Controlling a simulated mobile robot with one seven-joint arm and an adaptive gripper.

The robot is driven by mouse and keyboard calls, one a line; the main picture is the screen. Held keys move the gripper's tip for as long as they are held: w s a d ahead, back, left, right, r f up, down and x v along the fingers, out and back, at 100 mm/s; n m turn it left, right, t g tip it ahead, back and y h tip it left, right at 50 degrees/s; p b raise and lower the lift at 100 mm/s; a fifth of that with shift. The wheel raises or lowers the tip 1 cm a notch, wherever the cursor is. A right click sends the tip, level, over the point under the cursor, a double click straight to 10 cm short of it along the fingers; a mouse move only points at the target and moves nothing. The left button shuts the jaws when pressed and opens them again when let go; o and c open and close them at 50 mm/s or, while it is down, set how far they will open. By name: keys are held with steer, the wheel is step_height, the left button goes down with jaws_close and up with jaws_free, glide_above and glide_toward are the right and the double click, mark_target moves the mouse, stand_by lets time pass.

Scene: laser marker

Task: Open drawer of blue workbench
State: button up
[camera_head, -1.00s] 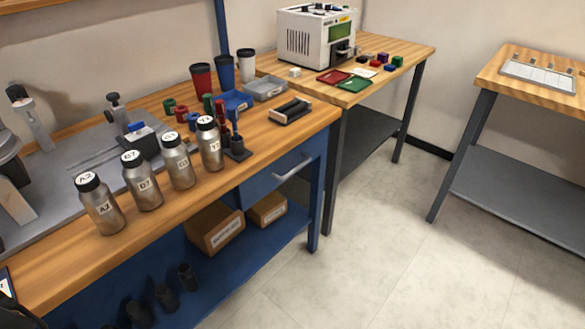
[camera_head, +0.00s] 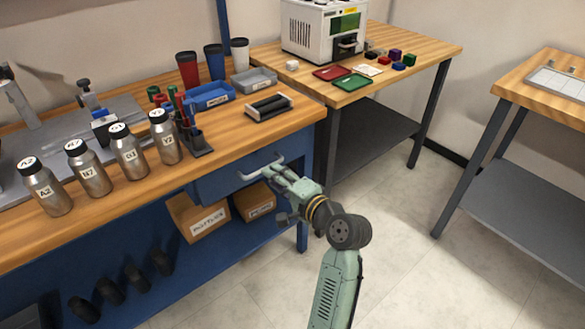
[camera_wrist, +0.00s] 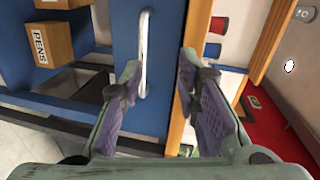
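The blue workbench has a wooden top (camera_head: 232,136) and a blue drawer (camera_head: 215,184) under its right end. The drawer looks shut, with a pale bar handle (camera_head: 262,165) across its front. My gripper (camera_head: 277,170) is at the handle's right end in the head view and hides part of the drawer front. In the wrist view, my gripper (camera_wrist: 160,66) is open, its two fingers apart. The handle (camera_wrist: 146,45) runs up between the fingertips, nearer the left finger. I cannot tell whether a finger touches it.
Cardboard boxes (camera_head: 200,217) stand on the lower shelf below the drawer. Several metal bottles (camera_head: 88,170), a black pen holder (camera_head: 196,145) and blue and grey bins stand on the top. Another table with a white machine (camera_head: 322,32) is behind right. Floor at right is clear.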

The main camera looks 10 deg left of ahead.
steer(key=shift+m, duration=0.3)
steer(key=w+a+f, duration=0.1)
steer(key=w+a, duration=0.1)
steer(key=w+a+f+p, duration=0.1)
steer(key=w+a, duration=0.1)
steer(key=w+a+f, duration=0.2)
steer(key=shift+w+a+p, duration=0.15)
steer(key=shift+p, duration=0.2)
jaws_close()
stand_by(0.6)
